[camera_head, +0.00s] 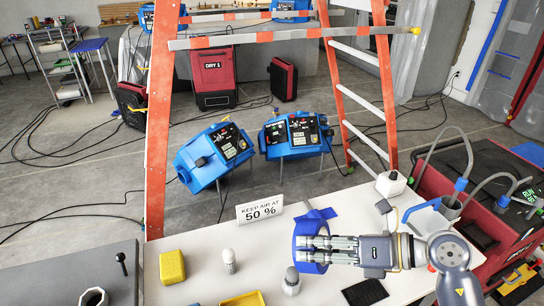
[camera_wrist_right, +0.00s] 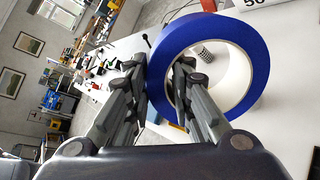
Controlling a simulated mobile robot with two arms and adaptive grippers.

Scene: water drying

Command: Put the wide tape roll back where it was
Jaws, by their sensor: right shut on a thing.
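The wide tape roll (camera_head: 309,229) is blue with a white core and is tilted up on edge above the white table. My right gripper (camera_head: 304,250) reaches in from the right and is shut on it. In the right wrist view the roll (camera_wrist_right: 262,62) fills the upper middle. One finger of the right gripper (camera_wrist_right: 162,72) goes into its hole and the other is outside, so its wall is pinched. I cannot tell whether its lower edge touches the table. My left gripper is in neither view.
The white table (camera_head: 205,243) holds a sign (camera_head: 260,208), blue tape strips (camera_head: 316,214), a yellow block (camera_head: 172,267), two small pale bulb-shaped items (camera_head: 230,260) (camera_head: 291,281) and a black pad (camera_head: 364,292). An orange stepladder (camera_head: 158,130) stands behind. A red case (camera_head: 455,215) is at right.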

